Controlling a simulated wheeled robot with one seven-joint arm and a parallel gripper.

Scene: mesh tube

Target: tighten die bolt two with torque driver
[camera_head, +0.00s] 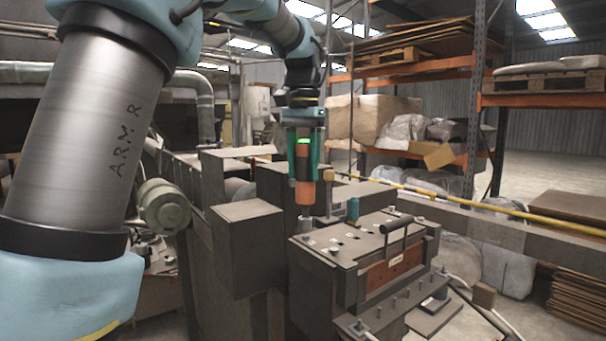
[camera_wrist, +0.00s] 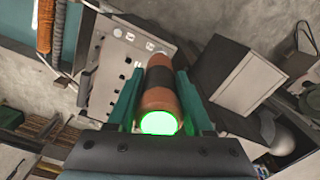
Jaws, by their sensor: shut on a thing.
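My gripper (camera_head: 304,150) is shut on the torque driver (camera_head: 305,188), an orange and dark cylinder with a lit green band near its top. The driver hangs upright above the back left of the die block (camera_head: 340,246), which has several bolts and holes on its top plate. In the wrist view the driver (camera_wrist: 160,92) lies between the teal fingers, its green end towards the camera. The top plate of the die block (camera_wrist: 118,52) shows beyond it. The driver's lower tip is close to the plate's back left edge; I cannot tell whether it touches a bolt.
A black handle (camera_head: 396,224) stands up at the right of the die block. A teal cylinder (camera_head: 352,209) and a yellow-topped post (camera_head: 328,178) stand behind it. A grey machine box (camera_head: 246,246) is close on the left. A yellow rail (camera_head: 480,209) runs behind on the right.

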